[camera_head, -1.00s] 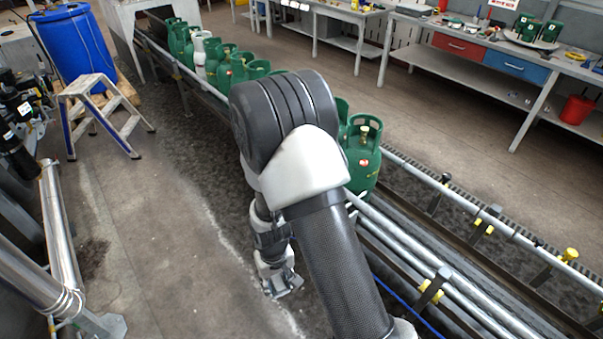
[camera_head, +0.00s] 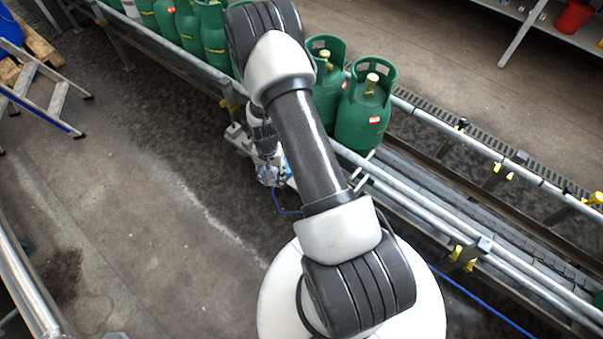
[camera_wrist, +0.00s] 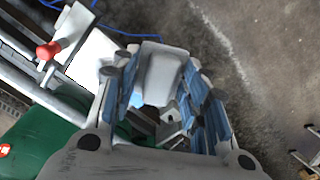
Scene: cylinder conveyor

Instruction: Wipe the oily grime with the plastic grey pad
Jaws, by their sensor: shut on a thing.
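My gripper (camera_head: 271,178) hangs low beside the conveyor's near side, below my arm. In the wrist view its two blue-lined fingers (camera_wrist: 165,85) are closed around a plain light grey block (camera_wrist: 160,68), which looks like the plastic grey pad. In the head view the pad is too small to make out. A dark, blotchy stain (camera_head: 62,275) lies on the concrete floor at the far left, well apart from my gripper. I cannot tell for sure that it is the oily grime.
Green gas cylinders (camera_head: 363,115) stand on the conveyor (camera_head: 430,215), whose rails run diagonally beside my arm. A blue hose (camera_head: 470,305) lies along its near side. A step stool (camera_head: 35,95) stands at upper left. The floor left of my gripper is clear.

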